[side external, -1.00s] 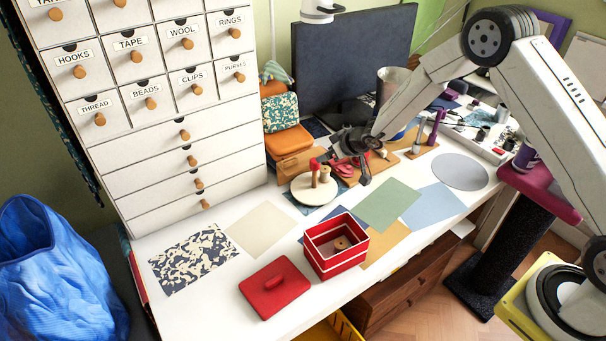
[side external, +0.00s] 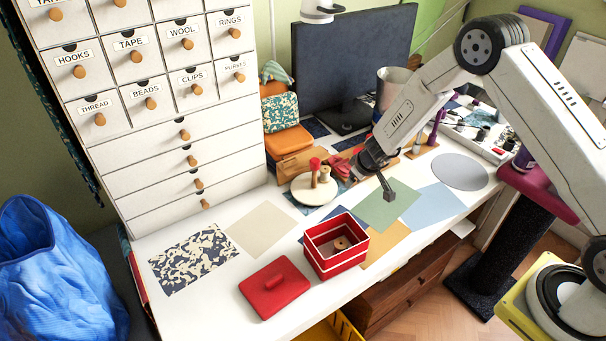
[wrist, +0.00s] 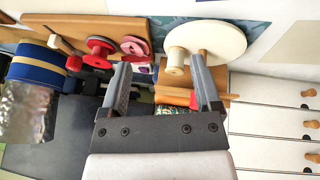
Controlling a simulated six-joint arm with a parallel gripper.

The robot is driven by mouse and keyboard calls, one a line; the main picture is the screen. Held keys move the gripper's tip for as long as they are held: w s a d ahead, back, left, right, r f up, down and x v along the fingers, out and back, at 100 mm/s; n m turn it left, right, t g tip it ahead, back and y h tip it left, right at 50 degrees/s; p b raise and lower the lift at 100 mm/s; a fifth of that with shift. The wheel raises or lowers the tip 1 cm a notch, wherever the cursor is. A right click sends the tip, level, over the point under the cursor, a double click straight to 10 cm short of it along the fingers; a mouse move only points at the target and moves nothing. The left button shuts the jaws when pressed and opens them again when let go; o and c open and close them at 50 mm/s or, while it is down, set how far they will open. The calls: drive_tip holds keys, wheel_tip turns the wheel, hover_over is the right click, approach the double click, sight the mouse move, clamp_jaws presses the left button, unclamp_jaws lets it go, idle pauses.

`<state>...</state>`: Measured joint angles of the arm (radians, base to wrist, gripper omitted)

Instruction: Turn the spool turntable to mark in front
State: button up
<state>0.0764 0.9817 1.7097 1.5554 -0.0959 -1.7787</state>
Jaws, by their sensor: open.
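The turntable is a round pale disc (side external: 301,196) on the desk, left of my gripper in the side view. A wooden spool (side external: 324,175) and a red-topped upright piece (side external: 314,164) stand on it. In the wrist view the disc (wrist: 222,38) lies beyond the right finger, with a cream spool (wrist: 175,58) near its edge. I cannot make out a mark on it. My gripper (wrist: 160,62) is open with nothing between its fingers. In the side view my gripper (side external: 387,188) hangs over the green sheet, apart from the turntable.
A red open box (side external: 336,262) with a wooden spool inside stands in front, beside its red lid (side external: 274,288). Orange and patterned pouches (side external: 283,125) are stacked behind the turntable. A monitor (side external: 352,65) stands at the back. Flat sheets cover much of the desk.

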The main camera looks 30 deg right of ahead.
drive_tip(key=d+h, duration=0.1)
drive_tip(key=d, duration=0.2)
drive_tip(key=t+y, duration=0.5)
drive_tip(key=t, duration=0.3)
approach(319, 163)
drive_tip(key=shift+w+a+f+n, duration=0.15)
drive_tip(key=shift+w+f, duration=0.1)
drive_tip(key=shift+w, duration=0.35)
drive_tip(key=shift+w+a+f+n, duration=0.1)
drive_tip(key=shift+w+f, duration=0.15)
drive_tip(key=shift+w, duration=0.3)
drive_tip(key=shift+w+a+f+n, duration=0.15)
drive_tip(key=shift+w+f, duration=0.15)
drive_tip(key=shift+w, duration=0.3)
drive_tip(key=shift+w+f, duration=0.1)
drive_tip(key=shift+w, duration=0.1)
drive_tip(key=shift+x, duration=3.65)
clamp_jaws()
